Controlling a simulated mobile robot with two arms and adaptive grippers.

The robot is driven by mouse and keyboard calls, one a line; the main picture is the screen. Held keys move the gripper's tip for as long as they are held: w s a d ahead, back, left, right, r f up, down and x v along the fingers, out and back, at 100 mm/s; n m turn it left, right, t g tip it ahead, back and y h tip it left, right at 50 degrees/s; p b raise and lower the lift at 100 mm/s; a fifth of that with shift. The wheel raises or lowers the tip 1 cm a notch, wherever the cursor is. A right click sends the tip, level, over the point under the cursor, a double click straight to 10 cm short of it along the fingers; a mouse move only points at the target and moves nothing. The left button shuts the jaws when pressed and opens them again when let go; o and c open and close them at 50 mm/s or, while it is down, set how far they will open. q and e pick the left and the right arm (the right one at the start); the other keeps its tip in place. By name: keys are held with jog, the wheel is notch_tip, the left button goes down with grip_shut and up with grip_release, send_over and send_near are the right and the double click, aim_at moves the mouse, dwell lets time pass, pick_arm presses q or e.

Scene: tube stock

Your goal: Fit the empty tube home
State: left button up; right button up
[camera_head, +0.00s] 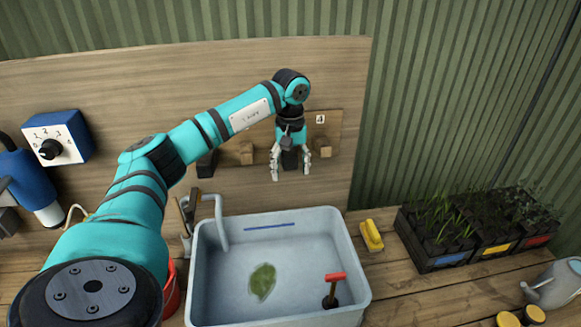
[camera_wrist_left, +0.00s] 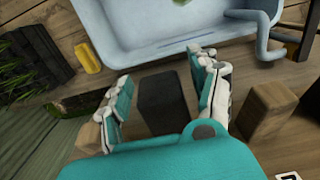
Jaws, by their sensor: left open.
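My left gripper (camera_head: 290,172) is open and points down in front of the wooden back board, above the far side of the sink. Its two fingers stand on either side of a dark block (camera_wrist_left: 161,103), which also shows between them in the head view (camera_head: 290,159). The fingers look apart from the block, and I cannot tell how deep it lies between them. Wooden blocks stand to either side of it, one on the right (camera_head: 322,147) and one on the left (camera_head: 247,152). I cannot make out an empty tube in either view. My right gripper is not in view.
A pale blue sink (camera_head: 357,275) holds a green leaf (camera_head: 262,282) and a red-handled tool (camera_head: 335,277). A yellow brush (camera_head: 371,236) and black plant trays (camera_head: 440,262) stand to the right.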

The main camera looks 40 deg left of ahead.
pick_arm(q)
jog(key=shift+s+r, duration=0.1)
jog(key=shift+r, duration=0.2)
notch_tip(320, 180, up, 12)
jog(key=shift+f, duration=0.25)
jog(key=shift+f, duration=0.1)
dwell(0.6)
